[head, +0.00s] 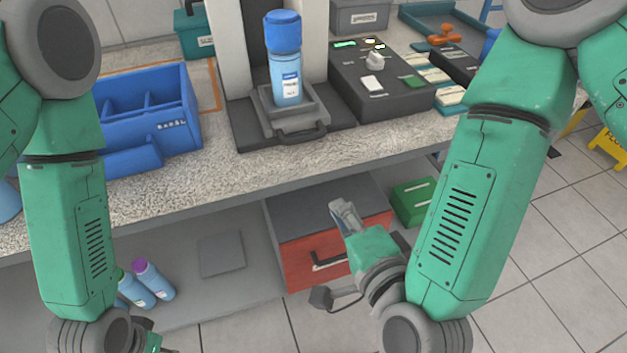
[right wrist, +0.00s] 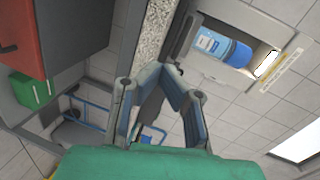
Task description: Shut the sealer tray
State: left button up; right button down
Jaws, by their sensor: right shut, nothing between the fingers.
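The sealer tray (head: 290,116) is a grey tray with a dark handle (head: 302,135) at its front. It sits forward of the sealer's pale uprights (head: 232,45), on a dark base on the counter. A blue-capped bottle (head: 285,75) stands upright on it; that bottle also shows in the right wrist view (right wrist: 220,46). My right gripper (head: 343,208) is below the counter edge, in front of the red drawer, apart from the tray. Its fingers are shut and empty, also in the right wrist view (right wrist: 165,92). Only a bit of my left gripper (head: 151,342) shows at the bottom edge; its fingers are hidden.
A blue divided bin (head: 130,150) stands left of the sealer and a dark control box (head: 365,85) right of it. The counter edge (head: 215,190) lies between my right gripper and the tray. Below are a red drawer (head: 300,270), a green box (head: 415,200) and bottles (head: 153,280).

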jog(key=m+t+b, duration=0.1)
send_near(305, 141)
jog(key=shift+m, duration=0.3)
jog(key=x, duration=0.4)
jog(key=f+x, duration=0.1)
jog(key=x, duration=0.2)
jog(key=shift+s+b, duration=0.1)
jog(key=shift+b, duration=0.3)
pick_arm(q)
jog(key=shift+s+d+f, duration=0.1)
jog(key=shift+s+f, duration=0.05)
jog(key=shift+f, duration=1.4)
pick_arm(e)
jog(key=shift+w+a+r, duration=0.15)
jog(key=shift+w, duration=0.25)
pick_arm(q)
jog(key=shift+f, duration=0.1)
pick_arm(e)
jog(key=shift+r+x, duration=0.15)
jog(key=shift+x, duration=0.85)
jog(key=shift+r+x, duration=0.15)
jog(key=shift+x, duration=0.9)
